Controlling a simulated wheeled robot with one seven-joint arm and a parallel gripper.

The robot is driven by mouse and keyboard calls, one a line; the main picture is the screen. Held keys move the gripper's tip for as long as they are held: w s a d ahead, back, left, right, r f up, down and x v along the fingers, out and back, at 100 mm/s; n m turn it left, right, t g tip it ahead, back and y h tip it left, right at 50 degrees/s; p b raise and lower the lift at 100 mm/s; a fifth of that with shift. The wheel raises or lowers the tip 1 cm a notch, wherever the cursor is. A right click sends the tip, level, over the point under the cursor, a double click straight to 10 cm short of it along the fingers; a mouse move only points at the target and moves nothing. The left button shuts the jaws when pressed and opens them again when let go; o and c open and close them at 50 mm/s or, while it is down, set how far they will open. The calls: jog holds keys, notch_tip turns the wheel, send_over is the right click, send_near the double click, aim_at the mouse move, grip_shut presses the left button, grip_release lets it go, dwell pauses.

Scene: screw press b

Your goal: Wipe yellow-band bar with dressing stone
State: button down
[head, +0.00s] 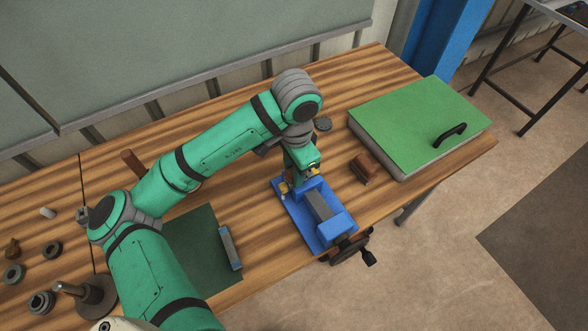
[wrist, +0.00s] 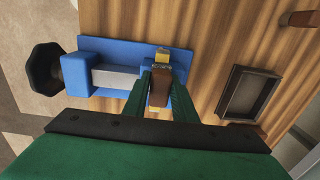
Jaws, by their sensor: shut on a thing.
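My gripper (wrist: 162,90) is shut on a small brown block, which I take to be the dressing stone (wrist: 160,88); the fingers hide much of it. In the head view my gripper (head: 302,172) is over the far end of the blue vise (head: 330,228). The yellow-band bar (wrist: 162,54) lies crosswise at that end of the vise, right below the gripper. One yellow end of it also shows in the head view (head: 284,187); its middle is hidden. I cannot tell whether the stone touches the bar.
The vise's dark handle (head: 350,249) overhangs the table's front edge. A reddish-brown block (head: 366,168) and a green-topped case (head: 420,125) are to the right. A green mat (head: 190,240) with a blue-ended bar (head: 230,248) is left. A dark tray (wrist: 232,92) shows in the wrist view.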

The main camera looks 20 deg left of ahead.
jog(key=shift+w+d, duration=0.7)
jog(key=shift+w, duration=0.2)
jog(key=shift+w+d, duration=0.7)
jog(key=shift+w, duration=0.2)
jog(key=shift+w+d, duration=0.55)
jog(key=shift+w, duration=0.1)
jog(key=shift+r, duration=0.1)
jog(key=shift+r, duration=0.75)
jog(key=shift+s+a, duration=0.1)
jog(key=shift+a, duration=0.05)
